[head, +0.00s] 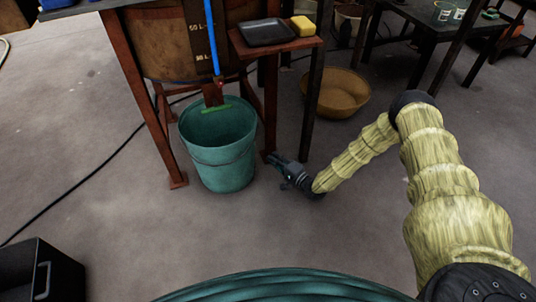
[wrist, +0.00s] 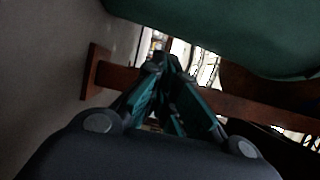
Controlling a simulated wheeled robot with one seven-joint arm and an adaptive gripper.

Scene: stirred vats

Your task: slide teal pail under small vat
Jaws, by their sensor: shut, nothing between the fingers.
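The teal pail (head: 219,160) stands upright on the floor at the front of the small vat (head: 183,45), which is a brown tank on rust-red legs with marks on its wall. The pail's back rim is close below the vat's spout (head: 213,94). My gripper (head: 272,157) is low by the floor, to the right of the pail near a rust-red leg. Its fingers are shut and empty in the wrist view (wrist: 165,65). The pail's green wall (wrist: 235,35) fills the top of that view. I cannot tell whether the fingertips touch the pail.
A small side table (head: 270,52) with a black tray (head: 266,32) and a yellow sponge (head: 303,26) stands right of the vat. A wide tan basin (head: 337,93) lies behind its leg. A black crate (head: 40,275) is at lower left. A dark cable crosses the left floor.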

